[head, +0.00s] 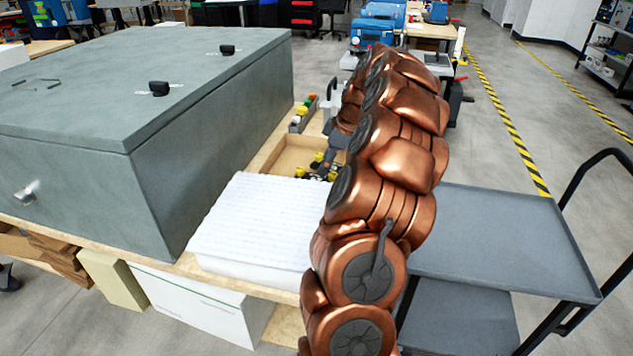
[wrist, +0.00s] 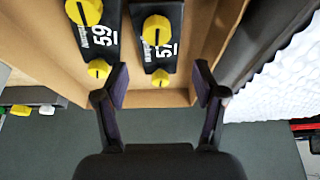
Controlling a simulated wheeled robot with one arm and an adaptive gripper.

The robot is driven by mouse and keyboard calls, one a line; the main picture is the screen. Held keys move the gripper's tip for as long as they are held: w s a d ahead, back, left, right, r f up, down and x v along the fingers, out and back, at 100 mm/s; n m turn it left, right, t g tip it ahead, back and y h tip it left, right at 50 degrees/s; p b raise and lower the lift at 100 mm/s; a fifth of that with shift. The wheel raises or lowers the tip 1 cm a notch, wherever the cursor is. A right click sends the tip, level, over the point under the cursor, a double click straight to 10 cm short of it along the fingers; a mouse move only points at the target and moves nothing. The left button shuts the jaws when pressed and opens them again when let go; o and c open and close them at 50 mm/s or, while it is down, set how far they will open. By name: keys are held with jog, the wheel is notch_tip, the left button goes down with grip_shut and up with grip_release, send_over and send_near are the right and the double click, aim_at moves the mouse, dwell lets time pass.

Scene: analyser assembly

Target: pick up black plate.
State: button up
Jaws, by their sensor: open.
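Two black plates with yellow knobs lie in a cardboard box in the wrist view. The left plate (wrist: 112,22) is marked 59; the right plate (wrist: 146,58) carries a number that is partly hard to read. My gripper (wrist: 157,86) is open and empty, its two fingers spread near the box's edge, below the right plate in the picture. It appears apart from both plates. In the head view the black plates (head: 318,174) show small in the box beside my copper arm, which hides part of them. The gripper is mostly hidden there.
The cardboard box (head: 283,152) stands on the wooden table between a large grey case (head: 200,150) and my arm. A white textured block (head: 250,225) sits close in front. A row of coloured items (head: 303,112) lies behind. A grey cart (head: 490,240) stands right.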

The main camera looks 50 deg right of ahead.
aim_at(320, 179)
jog(key=shift+p+x, duration=0.3)
jog(key=shift+x, duration=2.35)
jog(key=shift+c, duration=0.4)
jog(key=c, duration=0.9)
